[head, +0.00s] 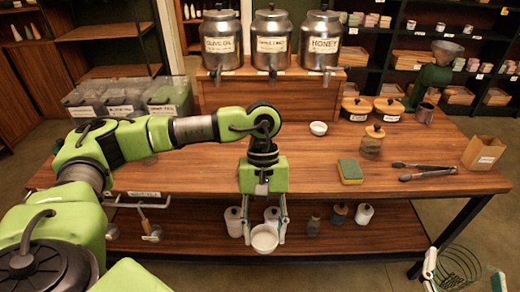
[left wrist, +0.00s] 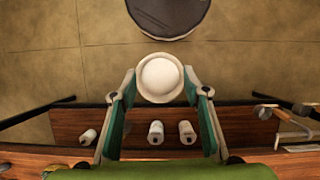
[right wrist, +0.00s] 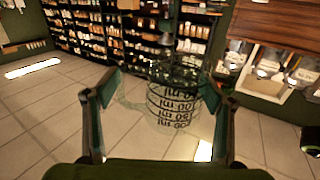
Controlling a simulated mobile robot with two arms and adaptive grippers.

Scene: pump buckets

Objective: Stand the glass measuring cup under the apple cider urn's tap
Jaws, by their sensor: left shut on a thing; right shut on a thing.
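The glass measuring cup (right wrist: 172,103), clear with dark ml markings, is between the fingers of my right gripper (right wrist: 155,100), which is shut on it. My left gripper (head: 264,228) is shut on a small white bowl (head: 265,240), held in front of the table's front edge; the bowl (left wrist: 160,78) also shows in the left wrist view. Three metal urns with taps stand on a wooden riser. The middle urn (head: 270,42) has a label too small to read surely.
The left urn (head: 220,45) reads like olive oil; the right urn (head: 321,45) reads honey. The tabletop (head: 290,180) holds a small white bowl (head: 318,128), lidded jar (head: 372,140), sponge (head: 350,171), tongs (head: 428,171) and box (head: 483,152). Room before the riser is mostly clear.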

